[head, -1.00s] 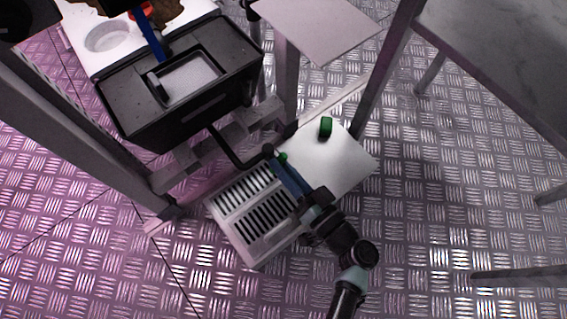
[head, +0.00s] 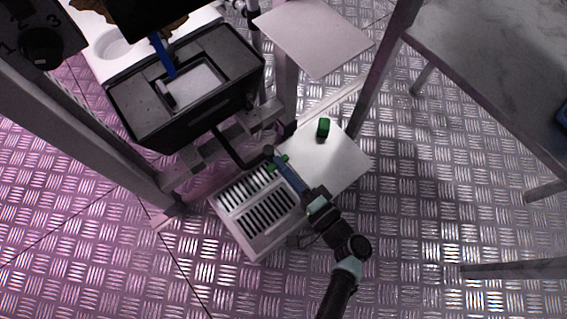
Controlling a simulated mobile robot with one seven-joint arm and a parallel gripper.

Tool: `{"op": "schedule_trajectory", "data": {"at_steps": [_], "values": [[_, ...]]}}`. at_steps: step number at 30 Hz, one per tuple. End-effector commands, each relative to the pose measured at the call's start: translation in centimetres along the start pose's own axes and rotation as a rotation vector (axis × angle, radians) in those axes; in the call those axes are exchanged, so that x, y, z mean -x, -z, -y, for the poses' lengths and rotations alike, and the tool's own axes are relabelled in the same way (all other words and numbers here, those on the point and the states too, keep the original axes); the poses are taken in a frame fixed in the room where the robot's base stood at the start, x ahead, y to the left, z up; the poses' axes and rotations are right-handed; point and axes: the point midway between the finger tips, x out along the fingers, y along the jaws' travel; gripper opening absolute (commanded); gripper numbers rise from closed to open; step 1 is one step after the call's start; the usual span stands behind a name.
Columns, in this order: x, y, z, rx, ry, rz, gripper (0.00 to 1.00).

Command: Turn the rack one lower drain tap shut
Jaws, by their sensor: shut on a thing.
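The lower drain tap has a green handle (head: 284,158) at the end of a dark drain pipe (head: 228,156) that comes down from under the black tank. My gripper (head: 277,163) reaches in from the lower right, and its blue fingers are shut on the green handle. Green shows on both sides of the fingertips. The fingers hide the middle of the handle and most of the tap body.
A slotted white grate (head: 252,211) lies below the tap, beside a white plate (head: 343,163) bearing a green block-like thing (head: 323,128). The black tank (head: 190,115) and rack posts stand behind. A grey table (head: 490,80) is at the right. Patterned metal floor is clear at lower right.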

Motion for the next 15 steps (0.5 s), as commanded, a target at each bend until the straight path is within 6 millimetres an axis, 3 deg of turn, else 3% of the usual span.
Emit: {"op": "schedule_trajectory", "data": {"at_steps": [15], "values": [[0.17, -0.24, -0.09, -0.080, 0.001, 0.004, 0.00]]}}
